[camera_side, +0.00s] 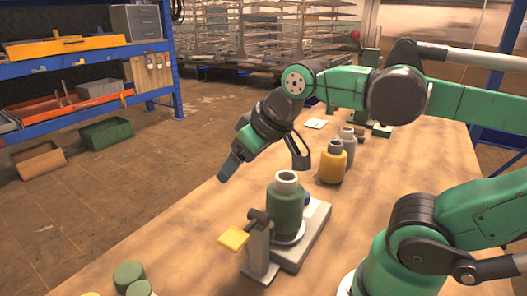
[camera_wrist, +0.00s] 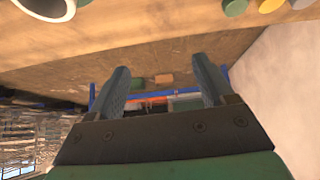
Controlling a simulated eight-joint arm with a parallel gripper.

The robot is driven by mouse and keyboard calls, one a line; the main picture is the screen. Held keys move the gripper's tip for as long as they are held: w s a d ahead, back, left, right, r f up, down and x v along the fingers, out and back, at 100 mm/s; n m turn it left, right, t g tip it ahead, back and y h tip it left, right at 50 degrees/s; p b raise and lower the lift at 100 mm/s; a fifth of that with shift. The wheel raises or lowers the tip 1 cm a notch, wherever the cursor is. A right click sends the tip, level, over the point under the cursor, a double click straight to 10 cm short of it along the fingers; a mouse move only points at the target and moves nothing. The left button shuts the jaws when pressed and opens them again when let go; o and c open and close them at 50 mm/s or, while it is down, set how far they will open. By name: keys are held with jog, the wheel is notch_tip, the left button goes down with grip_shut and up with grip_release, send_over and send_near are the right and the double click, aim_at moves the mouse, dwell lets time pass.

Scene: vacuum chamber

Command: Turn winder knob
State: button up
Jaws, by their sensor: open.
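A green bottle (camera_side: 286,208) with a pale open neck stands upright on a grey device base (camera_side: 312,232) on the table. In front of it, a grey post (camera_side: 258,245) carries a dark shaft and a yellow paddle-like piece (camera_side: 233,238); I cannot tell for sure that this is the winder knob. My gripper (camera_side: 229,168) hangs above and to the left of the device, tilted down, touching nothing. In the wrist view my gripper (camera_wrist: 161,78) has its two fingers wide apart with nothing between them. A round, pale-rimmed opening (camera_wrist: 50,6) is cut off at the wrist view's upper left.
A yellow bottle (camera_side: 333,162) and a grey bottle (camera_side: 347,140) stand behind the device. Green round pieces (camera_side: 129,274) lie at the table's near left end. A blue shelf (camera_side: 90,52) with bins stands beyond the table.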

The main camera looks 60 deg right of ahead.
jog(key=s+d+n+g, duration=0.4)
jog(key=d+n+g, duration=0.35)
jog(key=d, duration=0.85)
jog(key=shift+n+t, duration=0.25)
jog(key=shift+n, duration=0.4)
jog(key=f, duration=0.8)
jog(key=shift+s+a+f, duration=0.15)
jog(key=shift+s+f, duration=0.05)
jog(key=shift+f, duration=3)
jog(key=shift+c, duration=0.2)
grip_shut()
